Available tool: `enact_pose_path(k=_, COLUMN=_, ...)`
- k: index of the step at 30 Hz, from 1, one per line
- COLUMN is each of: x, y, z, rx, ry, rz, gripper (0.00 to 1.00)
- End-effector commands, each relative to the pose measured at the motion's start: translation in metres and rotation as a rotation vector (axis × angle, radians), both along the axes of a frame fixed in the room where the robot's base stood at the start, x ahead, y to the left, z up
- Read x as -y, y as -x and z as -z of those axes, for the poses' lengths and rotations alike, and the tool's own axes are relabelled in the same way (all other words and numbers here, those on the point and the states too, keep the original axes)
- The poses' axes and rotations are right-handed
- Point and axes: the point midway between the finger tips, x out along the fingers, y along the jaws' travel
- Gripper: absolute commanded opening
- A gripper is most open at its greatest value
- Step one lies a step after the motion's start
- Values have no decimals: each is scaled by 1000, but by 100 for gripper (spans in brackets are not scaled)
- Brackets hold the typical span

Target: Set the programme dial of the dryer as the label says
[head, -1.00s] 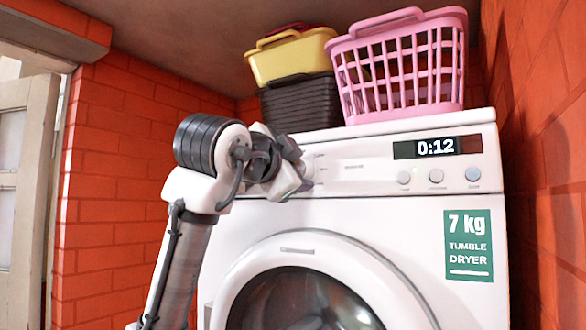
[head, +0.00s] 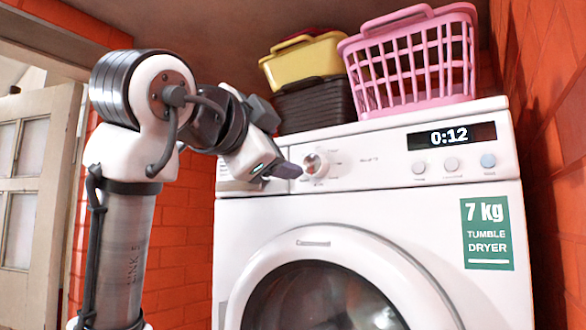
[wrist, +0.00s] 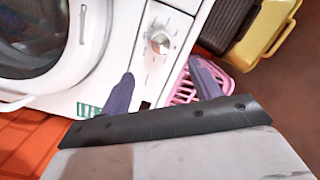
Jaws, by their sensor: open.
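The dryer (head: 380,225) is white. Its round programme dial (head: 316,165), pale with a silvery face, is on the left part of the control panel with small marks around it, too small to read. Printed text (head: 370,160) to its right is also unreadable. My gripper (head: 289,171) is just left of the dial in the head view, apart from it. In the wrist view the dial (wrist: 160,42) shows beyond and between the two dark fingers of my gripper (wrist: 162,67), which are wide apart and empty. The dial's pointer direction is unclear.
A display (head: 450,136) reads 0:12 above several round buttons (head: 452,164). A green label (head: 487,233) reads 7 kg TUMBLE DRYER. A pink basket (head: 412,65), a yellow basket (head: 305,60) and a dark basket (head: 312,105) stand on top. A brick wall is close on the right.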

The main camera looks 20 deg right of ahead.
Motion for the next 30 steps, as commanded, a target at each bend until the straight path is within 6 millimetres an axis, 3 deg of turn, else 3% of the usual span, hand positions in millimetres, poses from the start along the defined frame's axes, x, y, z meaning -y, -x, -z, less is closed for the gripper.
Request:
enact_pose_path(k=7, x=-17, y=17, z=0, rx=-2, ry=0, rz=0, gripper=63)
enact_pose_path(k=25, x=-18, y=17, z=0, rx=-1, ry=1, rz=0, gripper=63)
enact_pose_path(k=28, x=-29, y=8, z=3, rx=8, ry=57, rz=-14, gripper=63)
enact_pose_path(k=30, x=-48, y=-7, z=6, rx=26, ry=146, rz=-37, gripper=63)
